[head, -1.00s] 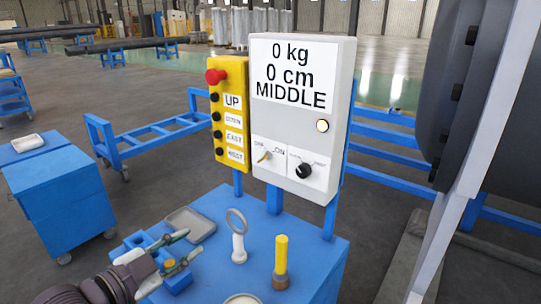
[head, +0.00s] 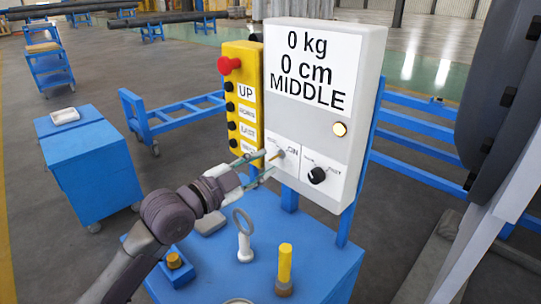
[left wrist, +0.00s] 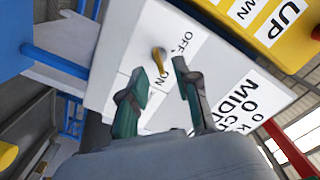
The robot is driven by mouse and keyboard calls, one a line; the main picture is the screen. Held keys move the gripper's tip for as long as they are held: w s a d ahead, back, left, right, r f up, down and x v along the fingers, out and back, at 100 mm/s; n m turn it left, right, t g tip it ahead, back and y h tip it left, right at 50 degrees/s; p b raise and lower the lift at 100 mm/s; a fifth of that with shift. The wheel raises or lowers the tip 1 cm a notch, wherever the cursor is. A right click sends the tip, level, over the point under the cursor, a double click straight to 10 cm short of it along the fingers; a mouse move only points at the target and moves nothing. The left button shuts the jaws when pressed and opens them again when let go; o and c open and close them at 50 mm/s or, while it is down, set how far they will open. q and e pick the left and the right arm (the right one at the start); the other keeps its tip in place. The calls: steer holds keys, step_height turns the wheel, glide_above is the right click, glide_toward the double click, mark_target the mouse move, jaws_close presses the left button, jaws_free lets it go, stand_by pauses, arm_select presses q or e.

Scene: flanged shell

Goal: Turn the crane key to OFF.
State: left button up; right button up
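The crane key (head: 276,156) is a small brass-coloured handle on a white plate low on the grey control box (head: 352,115). Its handle points down-left, with ON printed to its right; the left label is too small to read in the head view. In the left wrist view the key (left wrist: 159,58) sits beside the word OFF (left wrist: 184,43). My left gripper (head: 267,163) is open at the key. In the left wrist view its fingertips (left wrist: 158,70) are on either side of the key; I cannot tell whether either touches it. My right gripper is not in view.
A black knob (head: 317,175) is right of the key. The yellow button box (head: 243,100) with a red stop button (head: 228,65) stands left. The blue table (head: 325,262) below holds a ring-topped white part (head: 244,240) and a yellow-handled tool (head: 284,268).

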mark_target(276, 157)
arm_select(q)
steer(key=shift+x, duration=1.5)
jaws_close()
